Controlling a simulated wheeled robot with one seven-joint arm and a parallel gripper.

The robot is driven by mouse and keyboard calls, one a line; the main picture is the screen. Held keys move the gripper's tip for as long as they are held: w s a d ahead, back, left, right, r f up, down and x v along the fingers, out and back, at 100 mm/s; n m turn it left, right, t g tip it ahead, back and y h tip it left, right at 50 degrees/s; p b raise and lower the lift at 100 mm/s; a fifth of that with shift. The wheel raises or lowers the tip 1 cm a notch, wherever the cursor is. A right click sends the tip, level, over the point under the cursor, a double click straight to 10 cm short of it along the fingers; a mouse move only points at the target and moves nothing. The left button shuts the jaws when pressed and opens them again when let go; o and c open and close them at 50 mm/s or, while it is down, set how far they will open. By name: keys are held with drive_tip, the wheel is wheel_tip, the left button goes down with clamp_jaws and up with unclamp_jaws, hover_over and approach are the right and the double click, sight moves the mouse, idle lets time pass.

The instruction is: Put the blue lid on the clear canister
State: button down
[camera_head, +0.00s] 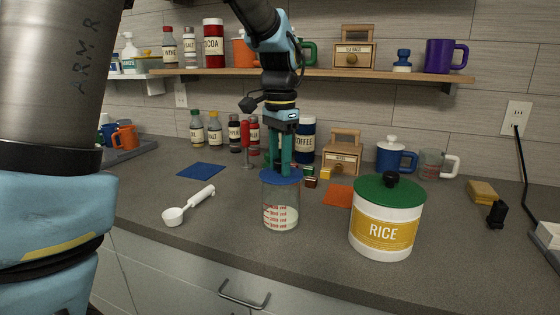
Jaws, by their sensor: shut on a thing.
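The clear canister (280,212) stands upright on the grey counter, with red markings on its side and pale contents in its lower part. The blue lid (282,176) is at the canister's top rim and looks roughly level. I cannot tell whether it is fully seated. My gripper (286,168) points straight down from above, its teal fingers shut on the blue lid. The fingertips hide part of the lid's top.
A white rice canister with a green lid (388,206) stands close on the right. A white measuring scoop (188,206) lies to the left. Several jars and a coffee canister (305,140) stand behind, under a wooden shelf (320,73). The counter's front edge is near.

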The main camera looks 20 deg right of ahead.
idle(0.4)
unclamp_jaws()
idle(0.5)
drive_tip(key=shift+r+p, duration=3.15)
drive_tip(key=shift+r, duration=0.35)
drive_tip(key=shift+c, duration=0.2)
clamp_jaws()
drive_tip(key=shift+f, duration=0.3)
